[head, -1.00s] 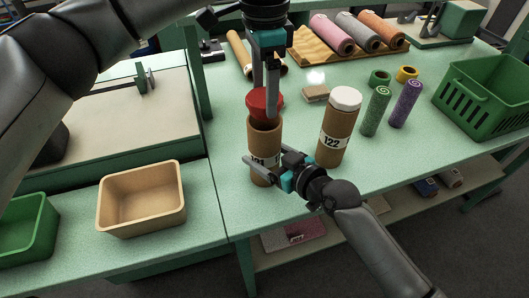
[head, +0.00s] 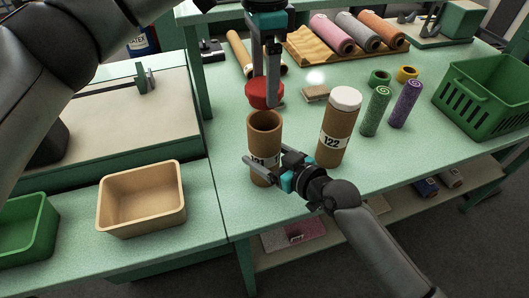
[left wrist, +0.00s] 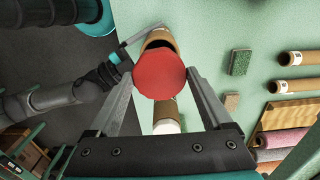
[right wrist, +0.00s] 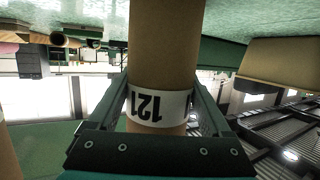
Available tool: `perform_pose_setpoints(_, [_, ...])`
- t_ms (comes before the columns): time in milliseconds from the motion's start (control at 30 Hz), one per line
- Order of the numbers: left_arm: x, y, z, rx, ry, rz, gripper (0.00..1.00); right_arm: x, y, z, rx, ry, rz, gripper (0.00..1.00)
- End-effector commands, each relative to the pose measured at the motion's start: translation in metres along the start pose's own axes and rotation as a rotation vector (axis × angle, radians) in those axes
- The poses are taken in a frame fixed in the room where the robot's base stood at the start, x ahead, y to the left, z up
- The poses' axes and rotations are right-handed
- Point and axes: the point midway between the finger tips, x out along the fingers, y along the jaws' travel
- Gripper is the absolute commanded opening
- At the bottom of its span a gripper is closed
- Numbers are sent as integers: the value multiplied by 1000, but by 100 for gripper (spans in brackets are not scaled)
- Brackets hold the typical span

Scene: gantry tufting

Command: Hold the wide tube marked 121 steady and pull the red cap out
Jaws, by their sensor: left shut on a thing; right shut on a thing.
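The wide brown tube marked 121 (head: 264,130) stands upright on the green table, its top open. My right gripper (head: 264,172) is shut around its lower part, at the white label; the right wrist view shows the tube (right wrist: 165,50) between both fingers. The red cap (head: 265,94) hangs just above the tube's mouth, clear of it. My left gripper (head: 266,78) points down and is shut on the cap. In the left wrist view the cap (left wrist: 159,75) sits between the fingertips and covers part of the tube's opening (left wrist: 160,40).
A tube marked 122 (head: 338,128) with a white cap stands close on the right. Green and purple rolls (head: 377,110) stand beyond it. A tan bin (head: 140,198) sits at the left, with bare table between it and the tube. A green crate (head: 487,95) is far right.

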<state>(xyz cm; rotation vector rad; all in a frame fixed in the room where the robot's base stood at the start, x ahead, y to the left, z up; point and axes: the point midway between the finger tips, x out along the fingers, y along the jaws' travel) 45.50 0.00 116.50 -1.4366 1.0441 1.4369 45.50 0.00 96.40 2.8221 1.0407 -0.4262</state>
Motion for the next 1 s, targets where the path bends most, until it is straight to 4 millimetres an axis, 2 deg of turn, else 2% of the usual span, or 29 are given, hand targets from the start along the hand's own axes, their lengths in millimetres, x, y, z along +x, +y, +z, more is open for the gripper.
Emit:
perform_pose_setpoints(67, [0,0,0,0,0,0,64,0,0,1,0,-2,0,23])
perform_pose_setpoints(467, [0,0,0,0,0,0,19,0,0,1,-1,-2,0,23])
perform_pose_setpoints(500, [0,0,0,0,0,0,16,0,0,1,-1,-2,0,84])
perform_pose_setpoints(667, [0,0,0,0,0,0,16,0,0,1,0,-2,0,100])
perform_pose_setpoints(1000, [0,0,0,0,0,0,16,-5,0,1,0,-2,1,100])
